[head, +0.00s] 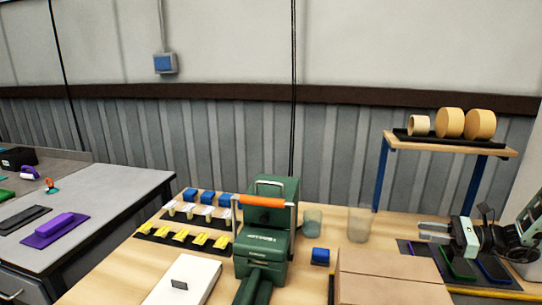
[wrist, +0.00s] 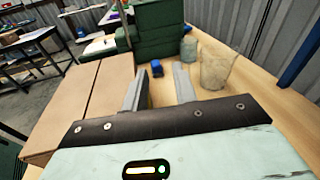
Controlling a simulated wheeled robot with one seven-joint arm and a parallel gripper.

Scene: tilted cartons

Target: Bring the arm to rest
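My gripper (head: 424,232) is at the right of the head view, above the right part of the wooden table (head: 105,272), with its fingers pointing left. In the wrist view my gripper (wrist: 162,72) shows two grey fingers spread apart with nothing between them. The gripper is open and empty. Beyond the fingers, apart from them, a small blue block (wrist: 156,67) lies on the table; it also shows in the head view (head: 320,256). My arm reaches in from the right edge of the head view, and most of it is out of frame.
A brown carton (head: 385,262) stands left of and below my gripper in the head view. Two clear cups (head: 360,225) and a green machine (head: 268,230) stand farther left. A shelf (head: 450,148) with tape rolls stands behind. Dark trays (head: 490,268) lie under my arm.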

